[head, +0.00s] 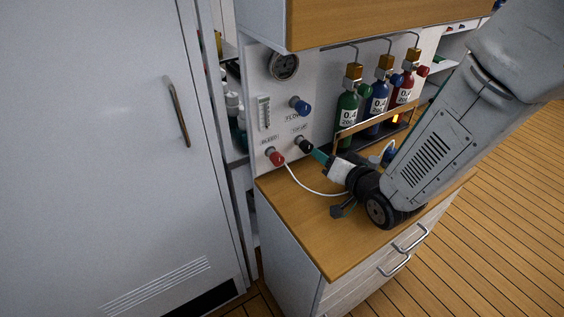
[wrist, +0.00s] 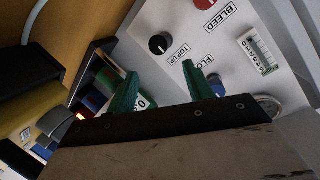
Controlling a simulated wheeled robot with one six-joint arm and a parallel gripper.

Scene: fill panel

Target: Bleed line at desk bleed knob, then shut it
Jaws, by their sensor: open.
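The red bleed knob (head: 276,158) sits low on the white panel (head: 322,99), under its BLEED label. In the wrist view the red knob (wrist: 205,4) is cut off by the top edge, beside the BLEED label (wrist: 218,18). My gripper (head: 319,156) has green fingers and is to the right of the bleed knob, close to the black top-up knob (head: 304,145). In the wrist view my gripper (wrist: 160,88) is open with nothing between its fingers; the black knob (wrist: 159,43) is beyond the fingertips. I cannot tell the bleed knob's setting.
A blue flow knob (head: 301,105), a gauge (head: 284,66) and a flow tube (head: 264,112) are on the panel. Green (head: 347,106), blue (head: 377,103) and red bottles stand behind a rail at right. A white hose (head: 307,187) curves over the wooden desktop (head: 325,238).

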